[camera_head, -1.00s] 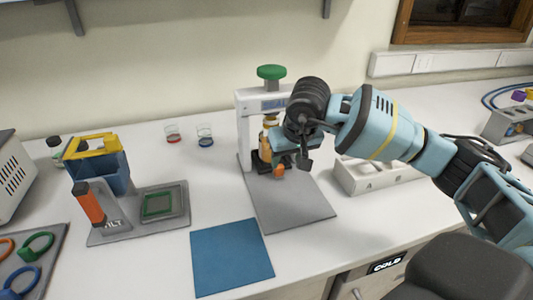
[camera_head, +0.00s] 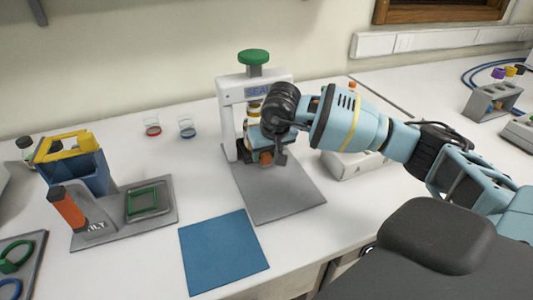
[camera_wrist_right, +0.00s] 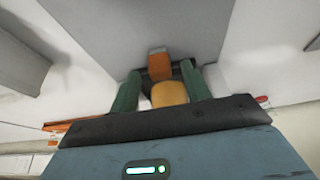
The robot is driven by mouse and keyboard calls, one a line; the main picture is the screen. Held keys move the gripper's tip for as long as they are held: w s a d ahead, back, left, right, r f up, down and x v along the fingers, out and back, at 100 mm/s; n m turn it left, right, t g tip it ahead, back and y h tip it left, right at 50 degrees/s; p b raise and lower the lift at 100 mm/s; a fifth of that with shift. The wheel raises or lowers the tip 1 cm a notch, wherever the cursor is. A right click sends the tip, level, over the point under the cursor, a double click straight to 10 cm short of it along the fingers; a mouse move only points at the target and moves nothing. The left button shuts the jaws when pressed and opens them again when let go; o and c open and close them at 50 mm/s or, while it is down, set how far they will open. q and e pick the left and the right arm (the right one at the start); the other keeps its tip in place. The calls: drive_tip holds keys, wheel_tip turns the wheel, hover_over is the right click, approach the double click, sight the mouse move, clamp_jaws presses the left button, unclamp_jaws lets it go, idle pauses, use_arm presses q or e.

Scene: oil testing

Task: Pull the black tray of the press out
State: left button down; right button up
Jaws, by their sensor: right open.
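The press (camera_head: 231,90) is a white frame with a green knob (camera_head: 253,57) on top and a grey base plate (camera_head: 282,192). Its black tray is mostly hidden behind my right gripper in the head view; a dark part (camera_wrist_right: 178,70) shows between the fingers in the wrist view. An orange block (camera_wrist_right: 159,66) with a grey end, perhaps the tray's handle, sits at the fingertips and also shows in the head view (camera_head: 266,158). My right gripper (camera_wrist_right: 161,76) is open, its green fingers on either side of a yellow-orange cylinder (camera_wrist_right: 169,94). Contact cannot be told. My left gripper is out of view.
A blue mat (camera_head: 222,252) lies in front of the press. A grey stand with a blue-yellow holder (camera_head: 75,165) is at left. Two small beakers (camera_head: 187,127) stand behind. A white block (camera_head: 352,163) is behind my right arm.

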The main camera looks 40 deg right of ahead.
drive_tip(key=shift+w+f, duration=0.2)
drive_tip(key=shift+f, duration=0.35)
drive_tip(key=c, duration=1)
clamp_jaws()
